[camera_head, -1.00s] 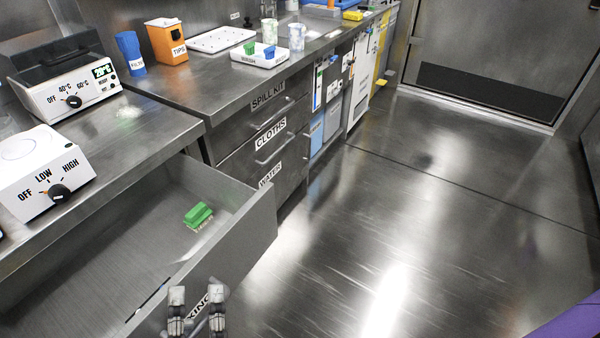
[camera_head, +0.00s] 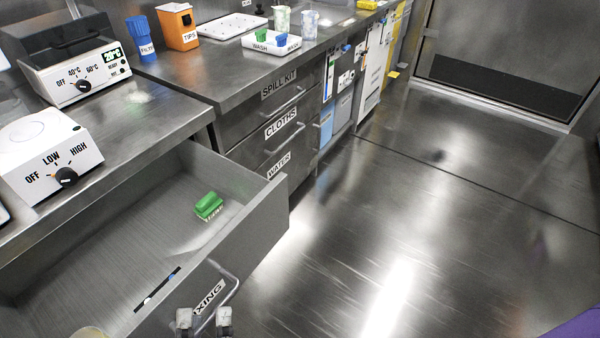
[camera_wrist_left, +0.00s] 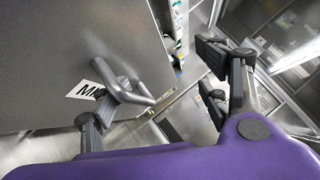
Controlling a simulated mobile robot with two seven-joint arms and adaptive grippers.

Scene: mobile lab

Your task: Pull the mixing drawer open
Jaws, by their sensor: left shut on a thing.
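The mixing drawer (camera_head: 245,238) is a grey metal drawer, pulled well out from under the left counter, its inside visible. Its front carries a label (camera_head: 209,297) reading "XING" in the head view, partly cut off. A bent metal bar handle (camera_head: 232,284) stands out from the front; it also shows in the wrist view (camera_wrist_left: 118,72). My left gripper (camera_head: 204,322) is at the near end of the handle, shut on it. In the wrist view its fingers (camera_wrist_left: 165,100) look spread, and the exact contact is unclear. My right gripper is not in view.
A green-backed brush (camera_head: 208,205) and a dark strip lie in the drawer. A heater and a white dial device (camera_head: 45,160) stand on the counter above. Drawers labelled spill kit, cloths and water are beyond. The floor (camera_head: 420,220) to the right is clear.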

